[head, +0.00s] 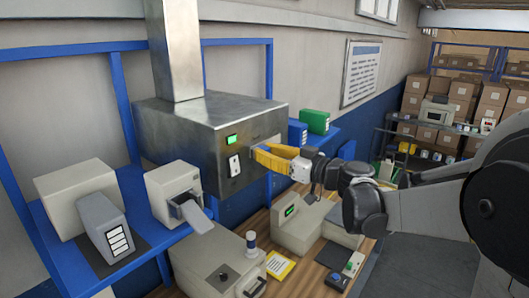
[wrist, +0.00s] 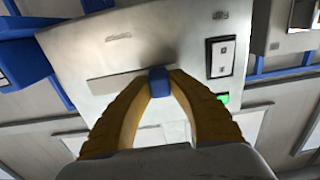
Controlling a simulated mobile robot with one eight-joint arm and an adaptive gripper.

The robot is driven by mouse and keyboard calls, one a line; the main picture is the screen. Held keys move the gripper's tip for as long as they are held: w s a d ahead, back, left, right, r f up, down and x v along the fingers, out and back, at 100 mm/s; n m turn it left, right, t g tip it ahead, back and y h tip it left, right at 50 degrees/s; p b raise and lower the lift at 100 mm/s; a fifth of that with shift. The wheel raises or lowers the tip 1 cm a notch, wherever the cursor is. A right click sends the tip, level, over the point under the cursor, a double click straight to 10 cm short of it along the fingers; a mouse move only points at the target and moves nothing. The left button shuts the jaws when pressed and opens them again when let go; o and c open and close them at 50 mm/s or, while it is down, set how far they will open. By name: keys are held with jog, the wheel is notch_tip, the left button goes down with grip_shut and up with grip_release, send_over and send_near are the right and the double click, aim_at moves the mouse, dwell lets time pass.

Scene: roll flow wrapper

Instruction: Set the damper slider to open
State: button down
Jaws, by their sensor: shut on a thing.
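The damper slider has a small blue knob (wrist: 159,82) on the front panel of a grey metal hood (head: 200,140). My gripper (wrist: 160,76) is shut on this knob, with one yellow finger on each side of it. In the head view, my gripper (head: 258,152) is at the hood's right-hand face and hides the knob. The wrist view appears upside down compared with the head view.
A switch plate (head: 234,166) and a green lit display (head: 231,140) are on the hood. A blue shelf (head: 75,240) with beige machines runs below left. Blue and green boxes (head: 314,121) stand behind my gripper. Beige machines crowd the wooden bench below.

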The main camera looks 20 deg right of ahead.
aim_at(277, 138)
jog(key=w+d, duration=0.1)
jog(key=d, duration=0.1)
jog(key=w+d+b, duration=0.1)
jog(key=w+d, duration=0.1)
jog(key=d, duration=0.1)
jog(key=w+d+b, duration=0.1)
jog(key=w+d, duration=0.1)
jog(key=shift+w+d, duration=0.2)
jog(key=shift+w, duration=0.05)
jog(key=shift+r, duration=0.1)
jog(key=c, duration=1.3)
grip_release()
jog(key=shift+c, duration=0.2)
jog(key=shift+o, duration=0.6)
jog(key=shift+w+d, duration=0.1)
jog(key=shift+w, duration=0.05)
